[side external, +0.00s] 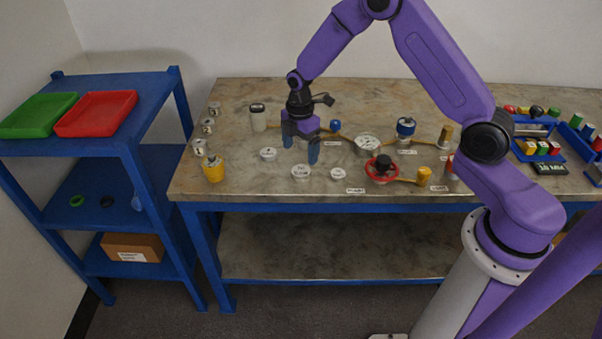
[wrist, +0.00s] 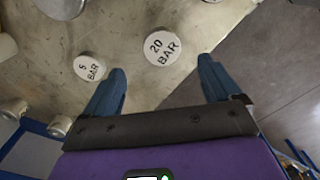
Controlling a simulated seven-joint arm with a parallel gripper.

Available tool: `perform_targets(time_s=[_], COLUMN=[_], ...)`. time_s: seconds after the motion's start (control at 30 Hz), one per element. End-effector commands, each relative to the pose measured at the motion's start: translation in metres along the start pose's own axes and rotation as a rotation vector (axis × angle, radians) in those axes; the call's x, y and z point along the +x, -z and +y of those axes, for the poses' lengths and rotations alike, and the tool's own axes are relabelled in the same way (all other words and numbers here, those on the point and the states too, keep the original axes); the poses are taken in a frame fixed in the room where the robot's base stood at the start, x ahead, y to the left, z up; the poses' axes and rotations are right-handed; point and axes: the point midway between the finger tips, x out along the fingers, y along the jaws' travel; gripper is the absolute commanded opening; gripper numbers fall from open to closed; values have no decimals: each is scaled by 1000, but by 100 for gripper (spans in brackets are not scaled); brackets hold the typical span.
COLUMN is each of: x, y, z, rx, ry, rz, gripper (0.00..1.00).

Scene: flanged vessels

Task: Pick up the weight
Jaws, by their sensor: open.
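Round white weights lie flat on the workbench. In the side external view, one (side external: 301,172) lies just in front of my gripper, a smaller one (side external: 337,174) to its right, and another (side external: 268,154) to the left. In the wrist view, a disc marked 20 BAR (wrist: 163,46) lies ahead of the gap between my fingers, and a smaller disc marked 5 BAR (wrist: 89,67) lies left of it. My gripper (side external: 300,152) points down over the bench, open and empty. Its blue fingers also show in the wrist view (wrist: 163,85).
A yellow cup (side external: 214,170) stands at the bench's left end, with small metal canisters (side external: 199,148) behind. A blue rack (side external: 539,150) is farther right. The front bench edge is close.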

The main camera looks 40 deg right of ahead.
Motion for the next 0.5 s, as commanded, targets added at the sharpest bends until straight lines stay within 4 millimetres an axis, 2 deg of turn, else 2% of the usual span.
perform_targets(time_s=[0.1,0.3,0.5], x=[13,24,52], y=[0,0,0], z=[0,-1,-4], rx=[1,1,2], ry=[1,1,2], rz=[0,0,0], gripper=[90,90,90])
